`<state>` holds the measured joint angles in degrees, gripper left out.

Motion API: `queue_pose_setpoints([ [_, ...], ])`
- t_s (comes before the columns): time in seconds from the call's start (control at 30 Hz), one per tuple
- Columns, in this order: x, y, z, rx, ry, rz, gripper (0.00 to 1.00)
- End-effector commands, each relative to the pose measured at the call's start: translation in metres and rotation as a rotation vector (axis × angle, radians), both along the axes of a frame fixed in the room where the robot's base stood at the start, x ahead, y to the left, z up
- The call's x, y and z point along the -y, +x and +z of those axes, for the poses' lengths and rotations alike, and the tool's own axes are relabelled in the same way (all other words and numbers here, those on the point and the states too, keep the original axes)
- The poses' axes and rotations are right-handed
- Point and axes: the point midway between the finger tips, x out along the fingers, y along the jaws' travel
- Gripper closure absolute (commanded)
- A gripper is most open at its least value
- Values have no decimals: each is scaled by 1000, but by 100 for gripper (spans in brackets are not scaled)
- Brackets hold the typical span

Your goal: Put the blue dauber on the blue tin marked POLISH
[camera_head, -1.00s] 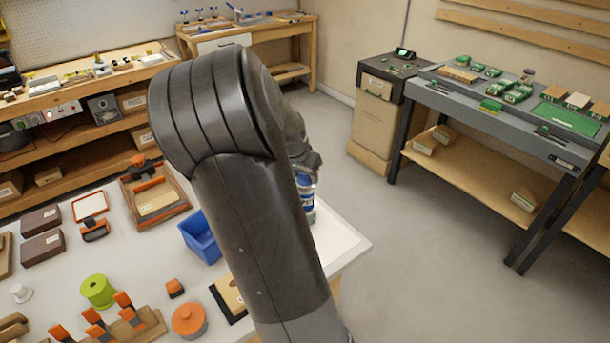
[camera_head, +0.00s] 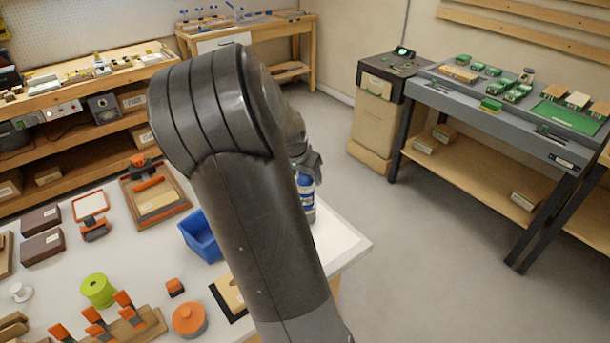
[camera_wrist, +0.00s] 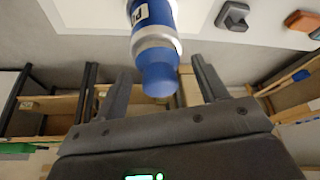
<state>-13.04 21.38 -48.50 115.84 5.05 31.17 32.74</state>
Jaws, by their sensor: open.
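The blue tin (camera_wrist: 154,14) has a white label with the letter P in view and a silver top rim. It stands on the right end of the white table and shows in the head view (camera_head: 308,198), partly behind my arm. The blue dauber (camera_wrist: 158,78) sits on the tin's top, in line with it. My gripper (camera_wrist: 161,68) is open, one finger on each side of the dauber, with visible gaps. In the head view my gripper (camera_head: 306,163) is just above the tin, its fingers mostly hidden.
A blue bin (camera_head: 201,238) stands left of my arm. An orange round pot (camera_head: 188,320), a green spool (camera_head: 98,290) and orange clamps stand at the front left. A dark grey piece (camera_wrist: 233,15) lies beside the tin. The floor right of the table is clear.

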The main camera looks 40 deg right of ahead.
Motion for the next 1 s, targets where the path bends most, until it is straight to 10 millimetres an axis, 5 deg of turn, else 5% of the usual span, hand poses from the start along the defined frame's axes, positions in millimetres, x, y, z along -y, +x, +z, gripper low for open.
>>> queue_pose_setpoints([
  [0.6,-36,-14,93,4,1,4,34],
  [1.0,-62,-28,107,4,61,80,34],
])
